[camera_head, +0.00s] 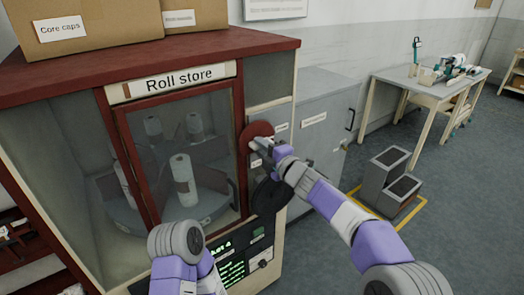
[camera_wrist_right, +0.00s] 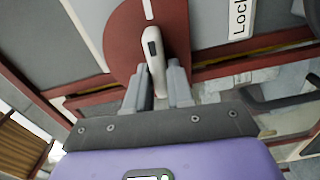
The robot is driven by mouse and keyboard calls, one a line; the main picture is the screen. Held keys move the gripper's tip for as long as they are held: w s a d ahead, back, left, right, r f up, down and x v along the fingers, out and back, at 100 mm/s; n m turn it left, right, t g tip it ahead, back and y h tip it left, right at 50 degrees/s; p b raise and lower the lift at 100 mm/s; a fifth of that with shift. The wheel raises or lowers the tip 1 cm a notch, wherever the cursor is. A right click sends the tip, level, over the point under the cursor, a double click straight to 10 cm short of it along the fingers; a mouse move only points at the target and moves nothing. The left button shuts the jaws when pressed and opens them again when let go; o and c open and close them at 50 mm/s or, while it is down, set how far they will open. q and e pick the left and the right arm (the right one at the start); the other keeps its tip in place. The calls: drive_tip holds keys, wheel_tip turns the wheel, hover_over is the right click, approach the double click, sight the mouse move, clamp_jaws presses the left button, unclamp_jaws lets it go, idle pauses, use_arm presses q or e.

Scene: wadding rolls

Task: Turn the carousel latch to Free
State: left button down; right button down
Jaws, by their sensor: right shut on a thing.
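The carousel latch is a dark red disc (camera_head: 257,130) on the front panel of the roll store, right of its glass door. In the right wrist view the disc (camera_wrist_right: 125,35) carries a pale lever (camera_wrist_right: 153,45) with a dark slot. My right gripper (camera_head: 258,145) is at the latch, its fingers (camera_wrist_right: 160,78) shut on the lever, one on each side. A partly cut-off label (camera_wrist_right: 239,18) reading "Lock" shows beside the disc. Behind the glass, white rolls (camera_head: 183,180) stand on the carousel (camera_head: 140,218). My left arm shows at the bottom, but its gripper does not.
Below the latch are a black round part (camera_head: 271,194) and a control panel with a green-lit display (camera_head: 222,246). A grey cabinet (camera_head: 322,120) stands to the right. Grey steps (camera_head: 378,180) stand on the floor within yellow lines. Boxes (camera_head: 95,30) sit on top.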

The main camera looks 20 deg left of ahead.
drive_tip(key=shift+n, duration=0.6)
drive_tip(key=c, duration=1.1)
unclamp_jaws()
drive_tip(key=shift+d, duration=0.1)
drive_tip(key=shift+b+v, duration=0.65)
drive_tip(key=shift+v, duration=3.1)
